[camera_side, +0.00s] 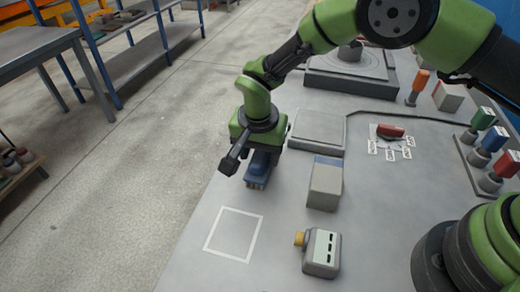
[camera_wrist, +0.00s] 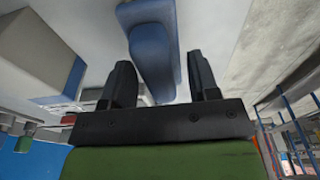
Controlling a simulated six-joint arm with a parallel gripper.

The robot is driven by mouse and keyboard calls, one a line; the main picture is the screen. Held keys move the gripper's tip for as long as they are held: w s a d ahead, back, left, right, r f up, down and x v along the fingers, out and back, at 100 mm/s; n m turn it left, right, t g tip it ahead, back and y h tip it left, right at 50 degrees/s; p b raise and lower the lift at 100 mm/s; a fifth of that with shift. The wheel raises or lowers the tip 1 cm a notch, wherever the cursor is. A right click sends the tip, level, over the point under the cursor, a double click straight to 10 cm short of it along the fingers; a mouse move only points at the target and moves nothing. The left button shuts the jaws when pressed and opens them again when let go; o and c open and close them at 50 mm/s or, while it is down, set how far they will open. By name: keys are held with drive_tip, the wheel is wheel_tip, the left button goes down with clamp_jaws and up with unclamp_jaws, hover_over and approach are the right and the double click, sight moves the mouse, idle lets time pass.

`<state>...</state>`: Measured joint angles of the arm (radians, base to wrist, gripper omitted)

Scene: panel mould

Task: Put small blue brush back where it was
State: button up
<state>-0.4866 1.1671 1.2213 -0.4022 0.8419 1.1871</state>
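The small blue brush (camera_side: 260,168) is on the grey table near its left edge, with its tan bristles facing down. It also shows in the wrist view (camera_wrist: 155,58), reaching up from between my fingers. My gripper (camera_side: 256,150) is right above the brush in the side view and hides its upper part. In the wrist view my gripper (camera_wrist: 161,78) has its fingers apart on either side of the brush. A narrow gap shows beside the right finger; contact at the left finger is unclear. A white outlined square (camera_side: 207,240) on the table is empty.
A grey block with a blue top band (camera_side: 325,187) stands close to the right of the brush. A grey box with a yellow knob (camera_side: 321,252) is nearer the front. A flat grey slab (camera_side: 317,131) lies behind. A red brush (camera_side: 390,130) lies among labels farther right.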

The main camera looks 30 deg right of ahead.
wheel_tip(320, 180, up, 11)
drive_tip(key=a, duration=0.1)
wheel_tip(320, 180, up, 9)
drive_tip(key=y, duration=0.1)
hover_over(258, 155)
drive_tip(key=s+d, duration=0.2)
drive_tip(key=d, duration=0.2)
drive_tip(key=s+d+r+n+t+y, duration=0.1)
drive_tip(key=s+d+r+n+t, duration=0.15)
drive_tip(key=s+d+r, duration=0.45)
drive_tip(key=s+d+n+t+y, duration=0.1)
drive_tip(key=s+d+n+t, duration=0.1)
drive_tip(key=s, duration=1.1)
drive_tip(key=d+t, duration=0.1)
drive_tip(key=d, duration=0.1)
drive_tip(key=shift+d+r+t, duration=0.3)
drive_tip(key=shift+r+t, duration=0.05)
drive_tip(key=shift+r, duration=0.05)
